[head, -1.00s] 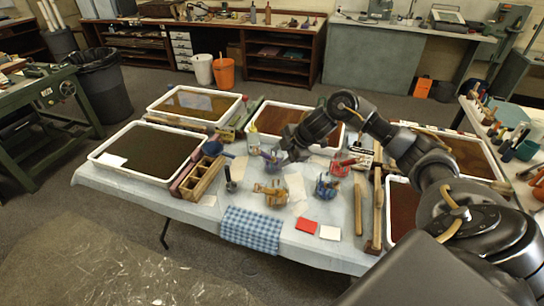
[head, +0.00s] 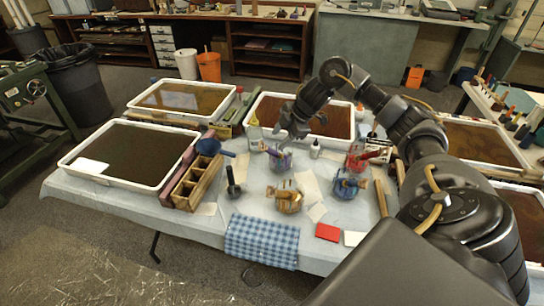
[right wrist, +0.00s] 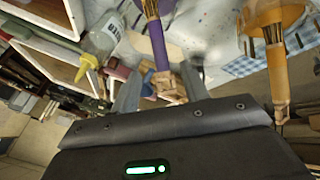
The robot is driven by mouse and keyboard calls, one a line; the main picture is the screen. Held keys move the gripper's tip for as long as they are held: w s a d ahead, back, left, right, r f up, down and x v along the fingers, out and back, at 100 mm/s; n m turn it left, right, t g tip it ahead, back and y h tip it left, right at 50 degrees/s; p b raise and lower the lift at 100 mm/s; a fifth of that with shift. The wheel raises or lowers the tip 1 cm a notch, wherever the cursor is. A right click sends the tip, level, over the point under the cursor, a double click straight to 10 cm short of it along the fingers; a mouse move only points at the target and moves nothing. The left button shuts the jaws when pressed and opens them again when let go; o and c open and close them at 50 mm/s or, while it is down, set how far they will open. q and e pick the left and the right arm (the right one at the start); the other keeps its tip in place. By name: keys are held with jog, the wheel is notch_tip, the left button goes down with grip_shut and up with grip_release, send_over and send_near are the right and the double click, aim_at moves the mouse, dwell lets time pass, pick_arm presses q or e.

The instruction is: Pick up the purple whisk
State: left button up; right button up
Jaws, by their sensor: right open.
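The purple whisk (right wrist: 157,40) has a purple handle and a straw-coloured end. In the head view it stands with other tools in a glass jar (head: 279,162) at the table's middle. My right gripper (head: 285,134) is above that jar. In the right wrist view the right gripper (right wrist: 160,88) is open, with a finger on each side of the whisk's straw-coloured end. I cannot tell whether a finger touches it. My left gripper is not in view.
A bottle with a yellow cap (head: 254,136) stands close left of the jar. An orange-tool jar (head: 286,199), a blue-tool jar (head: 348,186) and a red-tool jar (head: 358,158) stand nearby. A wooden divided box (head: 196,181) lies left. A checked cloth (head: 262,241) hangs in front.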

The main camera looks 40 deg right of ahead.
aim_at(274, 153)
jog(key=shift+p+x, duration=0.55)
jog(key=shift+x, duration=4.5)
jog(key=shift+d, duration=0.1)
grip_shut()
